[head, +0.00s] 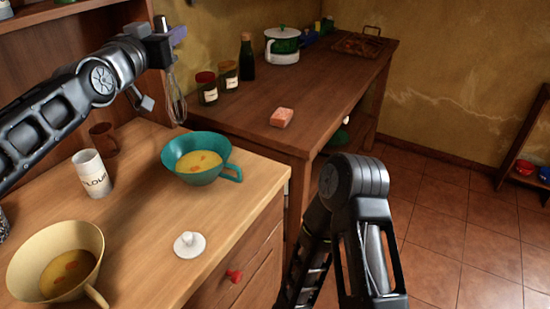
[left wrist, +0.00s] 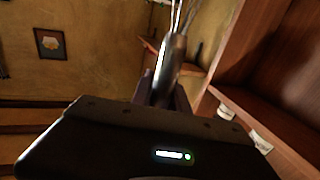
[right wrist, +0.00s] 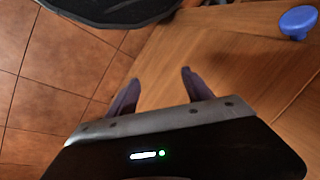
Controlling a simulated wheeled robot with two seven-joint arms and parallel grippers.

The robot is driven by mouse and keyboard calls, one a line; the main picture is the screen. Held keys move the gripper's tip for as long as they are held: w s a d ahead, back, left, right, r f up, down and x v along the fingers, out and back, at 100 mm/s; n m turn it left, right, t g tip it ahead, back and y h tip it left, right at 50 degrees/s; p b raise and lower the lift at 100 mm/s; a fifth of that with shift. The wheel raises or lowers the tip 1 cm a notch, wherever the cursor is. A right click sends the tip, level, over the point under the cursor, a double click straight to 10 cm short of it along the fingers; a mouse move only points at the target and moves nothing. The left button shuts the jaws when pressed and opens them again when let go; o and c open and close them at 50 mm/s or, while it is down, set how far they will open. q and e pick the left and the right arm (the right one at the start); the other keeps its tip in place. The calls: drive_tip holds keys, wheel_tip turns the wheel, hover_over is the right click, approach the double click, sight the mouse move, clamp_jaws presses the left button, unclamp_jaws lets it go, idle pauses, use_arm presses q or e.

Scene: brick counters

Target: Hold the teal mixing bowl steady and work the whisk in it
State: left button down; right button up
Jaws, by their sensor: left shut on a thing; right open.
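The teal mixing bowl (head: 186,175) stands upright on the light wooden counter, its handle toward the right, with yellow batter inside. My left gripper (head: 166,42) is up by the wooden shelf, shut on the whisk (head: 177,100), whose wires hang down above and behind the bowl, apart from it. The whisk's metal handle (left wrist: 170,66) shows between the fingers in the left wrist view. My right gripper (right wrist: 155,84) is open and empty in the right wrist view, over a wooden surface. The head view shows my right arm, but its fingers are hidden there.
A cream bowl (head: 30,255), a flour canister (head: 92,174), a brown mug (head: 104,139) and a white knobbed lid (head: 189,244) stand around the teal bowl. A darker counter behind holds jars (head: 206,88) and a pink block (head: 282,117). A blue knob (right wrist: 298,22) is near my right gripper.

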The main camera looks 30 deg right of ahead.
drive_tip(key=w+d+r+n+t+h, duration=0.1)
drive_tip(key=w+d+r+t, duration=0.15)
drive_tip(key=w+d, duration=0.45)
drive_tip(key=w+d+r+t+h, duration=0.15)
drive_tip(key=d+r, duration=0.25)
drive_tip(key=d, duration=0.6)
drive_tip(key=w+d+r+n+t+h, duration=0.1)
drive_tip(key=w+d+r, duration=0.35)
drive_tip(key=d, duration=0.45)
drive_tip(key=w+d+r+m+t+h, duration=0.1)
drive_tip(key=w+d+r+t, duration=0.15)
drive_tip(key=w+r, duration=0.45)
drive_tip(key=w+d+r+t, duration=0.25)
drive_tip(key=w+r, duration=0.25)
drive_tip(key=r, duration=0.4)
drive_tip(key=w+r+t, duration=0.3)
drive_tip(key=r, duration=0.6)
drive_tip(key=n+y, duration=0.6)
drive_tip(key=y, duration=0.6)
approach(234, 166)
drive_tip(key=s+d, duration=0.1)
drive_tip(key=shift+d+r+g+h, duration=0.1)
drive_tip(key=shift+d+g+h, duration=0.15)
drive_tip(key=shift+g, duration=0.15)
drive_tip(key=x, duration=1.2)
